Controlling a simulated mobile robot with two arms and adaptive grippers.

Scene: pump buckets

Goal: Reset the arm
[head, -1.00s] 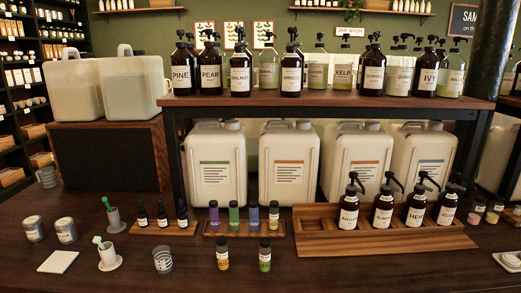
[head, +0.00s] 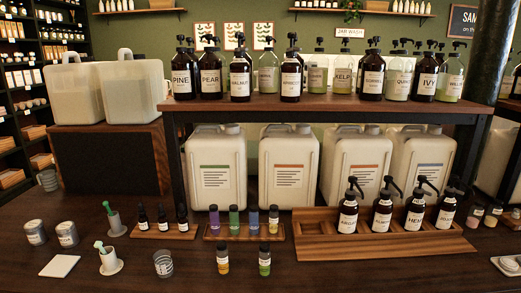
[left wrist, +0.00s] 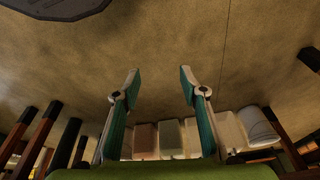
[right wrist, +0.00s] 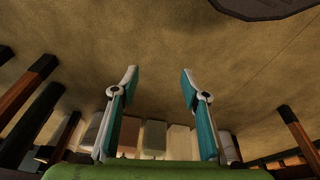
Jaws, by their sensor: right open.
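My left gripper (left wrist: 158,90) shows in the left wrist view with its two teal-padded fingers spread apart and nothing between them. My right gripper (right wrist: 158,90) shows in the right wrist view, also open and empty. Both wrist views look across a plain tan surface, with pale blocky shapes beyond the fingers too unclear to name. Neither arm nor gripper shows in the head view. There, dark pump bottles (head: 382,217) stand in a wooden tray (head: 390,248) on the counter's right side.
A raised shelf (head: 320,104) carries a row of pump bottles. Large white jugs (head: 290,170) stand under it.

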